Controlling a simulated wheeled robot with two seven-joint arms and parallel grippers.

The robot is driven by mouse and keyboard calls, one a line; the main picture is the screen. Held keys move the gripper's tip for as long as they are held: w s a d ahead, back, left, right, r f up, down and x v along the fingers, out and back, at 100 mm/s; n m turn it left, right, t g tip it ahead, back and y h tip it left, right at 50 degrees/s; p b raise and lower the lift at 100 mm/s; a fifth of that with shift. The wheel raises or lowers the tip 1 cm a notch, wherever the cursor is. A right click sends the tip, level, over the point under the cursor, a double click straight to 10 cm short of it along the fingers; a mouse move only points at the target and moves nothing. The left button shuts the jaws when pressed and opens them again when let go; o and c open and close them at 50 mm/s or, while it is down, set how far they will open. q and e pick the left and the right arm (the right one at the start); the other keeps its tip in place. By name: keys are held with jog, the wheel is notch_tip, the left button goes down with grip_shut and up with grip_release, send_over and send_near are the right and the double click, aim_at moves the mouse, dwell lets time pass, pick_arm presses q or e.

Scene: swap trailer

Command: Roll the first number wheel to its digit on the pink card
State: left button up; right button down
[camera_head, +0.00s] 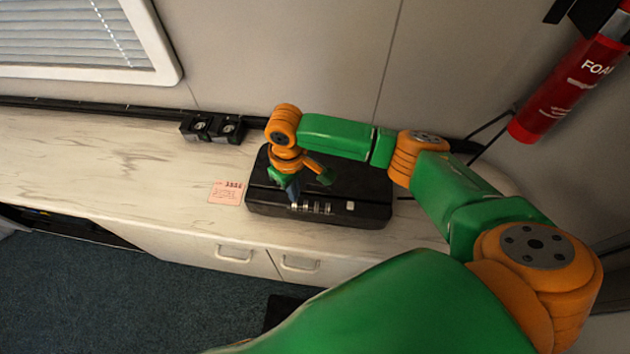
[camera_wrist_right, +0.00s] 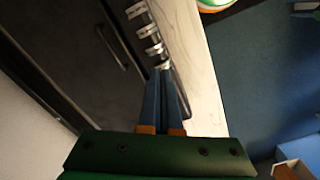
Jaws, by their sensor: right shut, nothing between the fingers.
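The black case (camera_head: 375,190) lies on the counter, with a row of several silver number wheels (camera_head: 316,208) along its front edge. My right gripper (camera_head: 294,198) is shut and points down at the leftmost wheel. In the right wrist view the closed blue fingertips (camera_wrist_right: 164,74) are at or just above the end wheel (camera_wrist_right: 163,65) and partly cover it; contact cannot be told. The other wheels (camera_wrist_right: 147,31) run away up the picture. Their digits are too small to read. The pink card (camera_head: 226,193) lies left of the case; its print is not clearly readable. My left gripper is out of view.
The pale counter (camera_head: 100,165) is clear to the left. A red extinguisher (camera_head: 570,90) hangs on the wall at right. Cupboard handles (camera_head: 300,265) stick out below the counter edge.

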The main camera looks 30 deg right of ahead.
jog(key=shift+f+b, duration=0.4)
jog(key=shift+f, duration=0.4)
jog(key=shift+s+a+p, duration=0.2)
jog(key=shift+s+p, duration=0.05)
jog(key=shift+p, duration=0.25)
dwell(0.5)
jog(key=shift+r, duration=0.1)
jog(key=shift+r+p, duration=0.35)
jog(key=shift+p, duration=0.45)
jog(key=shift+r, duration=0.1)
notch_tip(320, 180, up, 5)
jog(key=p, duration=0.6)
jog(key=shift+r, duration=0.1)
jog(key=shift+f, duration=0.2)
